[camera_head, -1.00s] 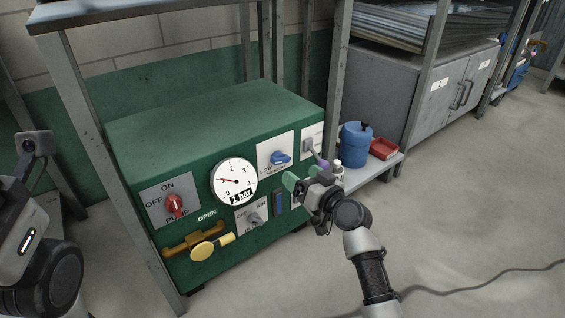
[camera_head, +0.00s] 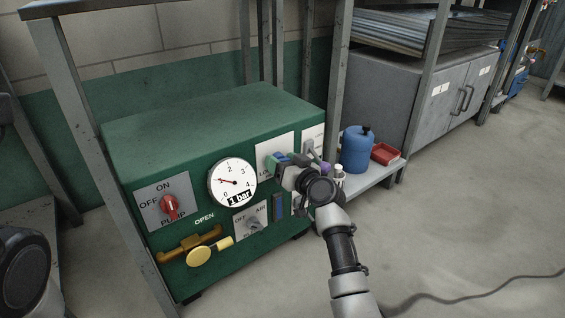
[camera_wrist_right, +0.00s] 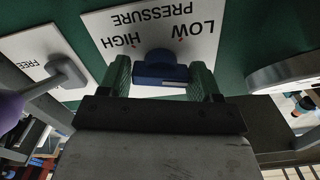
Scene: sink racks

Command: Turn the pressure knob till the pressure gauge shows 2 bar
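The blue pressure knob (camera_wrist_right: 160,72) sits on a white plate (camera_wrist_right: 205,25) marked LOW, HIGH and PRESSURE. My right gripper (camera_head: 276,165) is at this knob. In the right wrist view its two green fingers (camera_wrist_right: 161,82) stand apart, one on each side of the knob; whether they touch it I cannot tell. In the head view the gripper hides most of the knob and part of the plate. The round white pressure gauge (camera_head: 232,182) on the green box's front has its needle near 1 and its label reads 1 bar. My left gripper is out of view.
The green box (camera_head: 200,125) also carries a red pump knob (camera_head: 170,207), a yellow valve handle (camera_head: 199,256) and a grey air knob (camera_head: 253,223). A grey FREE lever (camera_wrist_right: 66,72) is close beside my right gripper. Metal posts frame the box.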

